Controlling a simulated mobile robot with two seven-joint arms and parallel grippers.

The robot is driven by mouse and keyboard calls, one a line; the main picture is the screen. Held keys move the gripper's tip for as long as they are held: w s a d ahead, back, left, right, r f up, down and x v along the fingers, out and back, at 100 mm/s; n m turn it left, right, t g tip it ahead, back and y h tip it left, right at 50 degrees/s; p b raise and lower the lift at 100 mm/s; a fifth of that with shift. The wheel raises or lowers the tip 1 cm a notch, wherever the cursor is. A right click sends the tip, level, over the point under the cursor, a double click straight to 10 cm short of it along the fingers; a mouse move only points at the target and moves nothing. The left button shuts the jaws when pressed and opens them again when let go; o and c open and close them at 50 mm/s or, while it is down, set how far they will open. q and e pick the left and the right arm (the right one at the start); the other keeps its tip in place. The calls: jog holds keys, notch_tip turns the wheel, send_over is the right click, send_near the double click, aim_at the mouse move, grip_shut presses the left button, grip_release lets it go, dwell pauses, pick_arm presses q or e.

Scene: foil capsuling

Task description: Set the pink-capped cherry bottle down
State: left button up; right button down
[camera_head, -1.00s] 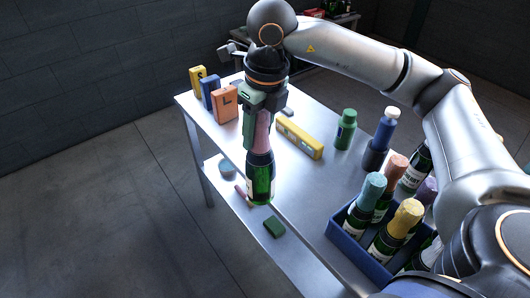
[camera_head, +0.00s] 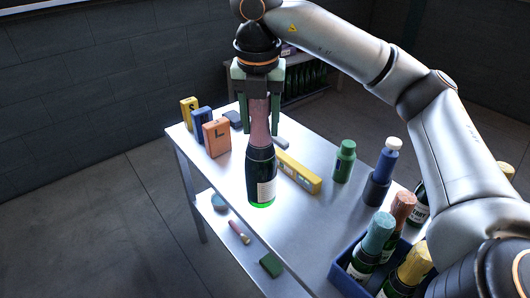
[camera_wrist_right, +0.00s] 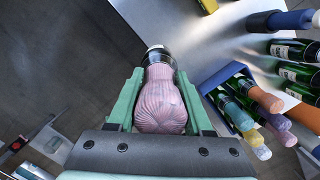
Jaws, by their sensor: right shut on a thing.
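My right gripper (camera_head: 259,110) is shut on the pink cap (camera_head: 260,125) of a dark green bottle (camera_head: 261,170). The bottle hangs upright below the jaws, with a pale label facing right. In the head view its base lies over the steel table top (camera_head: 300,215), inside the front edge. I cannot tell whether the base touches the table. In the right wrist view the pleated pink cap (camera_wrist_right: 161,100) sits between the green fingers (camera_wrist_right: 160,105), and the bottle body is mostly hidden behind it. My left gripper is out of view.
A yellow level (camera_head: 298,172) lies just behind the bottle. Blocks marked S (camera_head: 189,113) and L (camera_head: 216,138) stand at the left. A lower shelf (camera_head: 225,228) holds small items.

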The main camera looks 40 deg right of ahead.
jog(key=w+d+f, duration=0.7)
jog(key=w+f, duration=0.1)
jog(key=f, duration=0.3)
jog(key=shift+w+d+f+p, duration=0.25)
jog(key=shift+f+p, duration=0.05)
jog(key=c, duration=0.8)
grip_release()
jog(key=shift+f, duration=0.25)
jog(key=o, duration=0.5)
jog(key=shift+s, duration=0.1)
jog(key=shift+r, duration=0.1)
notch_tip(320, 180, up, 12)
jog(key=s+a, duration=0.1)
jog(key=shift+s, duration=0.15)
